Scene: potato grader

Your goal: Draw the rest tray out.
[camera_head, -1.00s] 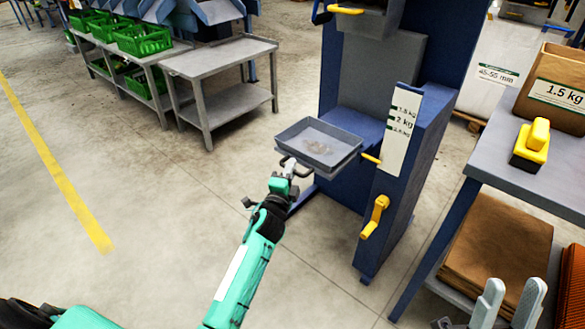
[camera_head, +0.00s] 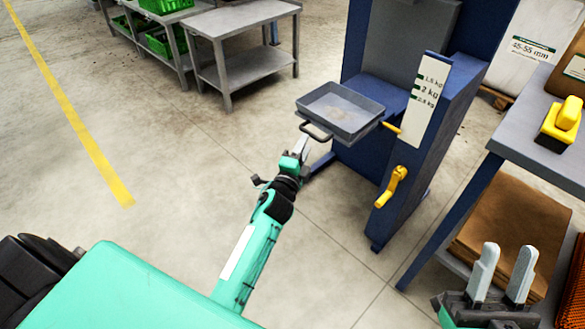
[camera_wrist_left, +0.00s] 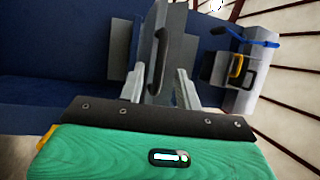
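The rest tray (camera_head: 379,118) is a shallow grey-blue tray, sticking out from the front of the blue grader (camera_head: 430,150). Its dark bar handle (camera_head: 316,132) is on the near left side. My left gripper (camera_head: 303,147) is just below and in front of the handle in the head view. In the left wrist view its fingers (camera_wrist_left: 157,92) are spread, with the handle (camera_wrist_left: 158,58) showing ahead between them; it looks clear of both fingers. My right gripper (camera_head: 505,272) is open and empty at the lower right, in front of the workbench.
A yellow crank (camera_head: 391,186) and a white weight scale plate (camera_head: 426,100) are on the grader, right of the tray. A grey workbench (camera_head: 530,135) stands at the right, with a yellow-topped item (camera_head: 561,120). Open floor (camera_head: 190,150) lies left of the tray.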

